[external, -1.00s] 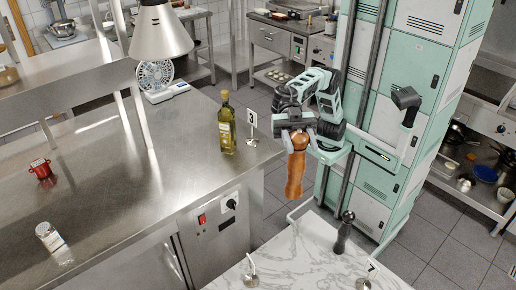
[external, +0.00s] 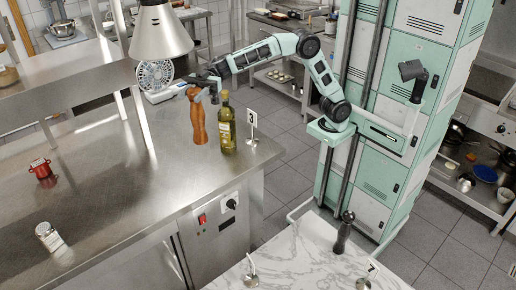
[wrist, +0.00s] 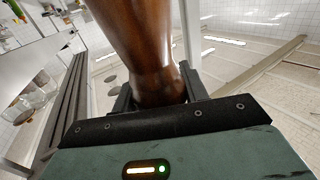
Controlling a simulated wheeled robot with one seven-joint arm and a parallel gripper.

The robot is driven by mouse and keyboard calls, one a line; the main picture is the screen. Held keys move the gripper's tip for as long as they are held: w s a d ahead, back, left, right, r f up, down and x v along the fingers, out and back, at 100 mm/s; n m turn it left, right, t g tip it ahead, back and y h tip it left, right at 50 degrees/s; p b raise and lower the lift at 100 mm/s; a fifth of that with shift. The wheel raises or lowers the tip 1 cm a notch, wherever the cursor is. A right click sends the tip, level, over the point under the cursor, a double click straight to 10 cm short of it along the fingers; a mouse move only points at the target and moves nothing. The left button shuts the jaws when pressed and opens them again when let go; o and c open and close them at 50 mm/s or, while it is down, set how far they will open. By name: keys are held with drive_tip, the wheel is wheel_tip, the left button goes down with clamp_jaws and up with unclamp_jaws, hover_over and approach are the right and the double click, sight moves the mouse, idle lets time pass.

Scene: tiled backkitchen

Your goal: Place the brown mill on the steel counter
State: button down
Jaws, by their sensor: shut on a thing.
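The brown mill (external: 198,122) is a tall turned wooden piece, held upright over the steel counter (external: 130,180), just left of the oil bottle. My gripper (external: 203,87) is shut on the mill near its upper end. In the wrist view the mill (wrist: 140,45) fills the upper middle, between the dark fingers of my gripper (wrist: 157,92). I cannot tell for sure whether the mill's lower end touches the counter or hangs a little above it.
The oil bottle (external: 227,128) and a number sign (external: 252,125) stand close to the right of the mill. A red pot (external: 41,170) and a shaker (external: 48,236) stand at left. The counter's middle is clear.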

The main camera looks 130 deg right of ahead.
drive_tip(key=s+d+r+m+t+h+p, duration=0.1)
drive_tip(key=s+d+m+h+p, duration=0.3)
drive_tip(key=d, duration=0.6)
drive_tip(key=s+d+h+p, duration=0.2)
drive_tip(key=s+d, duration=0.5)
drive_tip(key=d, duration=0.4)
drive_tip(key=s+d+r+m+t+h+p, duration=0.1)
drive_tip(key=s+d+m+h+p, duration=0.3)
drive_tip(key=d, duration=0.6)
wheel_tip(320, 180, down, 22)
drive_tip(key=n+y, duration=0.1)
drive_tip(key=n, duration=0.1)
drive_tip(key=shift+s+r, duration=0.2)
drive_tip(key=shift+s, duration=0.25)
drive_tip(key=shift+d, duration=0.1)
drive_tip(key=shift+f, duration=0.15)
drive_tip(key=c, duration=0.8)
unclamp_jaws()
drive_tip(key=shift+o, duration=0.2)
